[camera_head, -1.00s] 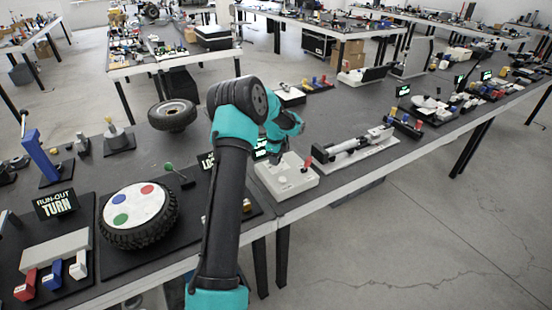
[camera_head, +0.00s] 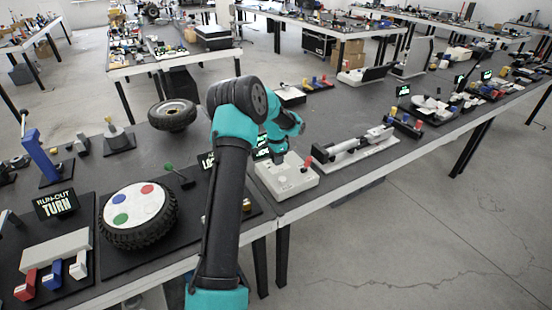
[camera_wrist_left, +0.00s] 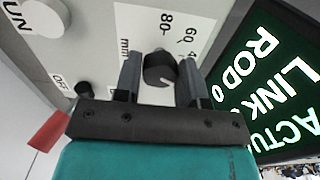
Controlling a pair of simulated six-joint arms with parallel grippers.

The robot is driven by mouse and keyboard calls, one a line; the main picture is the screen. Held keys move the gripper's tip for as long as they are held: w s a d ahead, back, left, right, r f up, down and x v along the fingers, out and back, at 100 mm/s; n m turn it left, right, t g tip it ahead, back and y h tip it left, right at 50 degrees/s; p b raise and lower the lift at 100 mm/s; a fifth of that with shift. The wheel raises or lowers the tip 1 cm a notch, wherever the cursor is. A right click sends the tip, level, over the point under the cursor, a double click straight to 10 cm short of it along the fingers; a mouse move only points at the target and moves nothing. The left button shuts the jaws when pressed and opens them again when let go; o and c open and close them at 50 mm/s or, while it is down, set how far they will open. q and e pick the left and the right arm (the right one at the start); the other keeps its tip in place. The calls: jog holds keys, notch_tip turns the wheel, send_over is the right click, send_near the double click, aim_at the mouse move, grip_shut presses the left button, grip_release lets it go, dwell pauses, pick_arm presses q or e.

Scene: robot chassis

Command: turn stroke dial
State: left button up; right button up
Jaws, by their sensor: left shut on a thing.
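The stroke dial is a dark round knob (camera_wrist_left: 160,70) with a notched grip, seen in the left wrist view. Its white scale plate (camera_wrist_left: 152,22) shows 60, 80 and part of "mm". My left gripper (camera_wrist_left: 160,84) has its two fingers on either side of the knob, shut on it. In the head view, my left gripper (camera_head: 276,160) reaches down to the white control box (camera_head: 291,182) at the table's front edge. The knob is hidden there by my gripper. My right gripper is not in view.
A lit sign (camera_wrist_left: 275,80) reading ROD, LINK and ACTU stands close beside my gripper. A round button (camera_wrist_left: 45,17), a small dark OFF knob (camera_wrist_left: 84,90) and a red part (camera_wrist_left: 47,131) are nearby. A grey linear mechanism (camera_head: 355,143) lies to the right.

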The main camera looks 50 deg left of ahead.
pick_arm(q)
jog(key=n, duration=1.1)
jog(key=shift+d, duration=0.1)
jog(key=n, duration=0.3)
jog(key=shift+n, duration=0.3)
jog(key=n, duration=0.4)
jog(key=shift+n, duration=0.3)
jog(key=n, duration=0.4)
jog(key=shift+w, duration=0.1)
jog(key=o, duration=0.9)
jog(key=shift+r, duration=0.15)
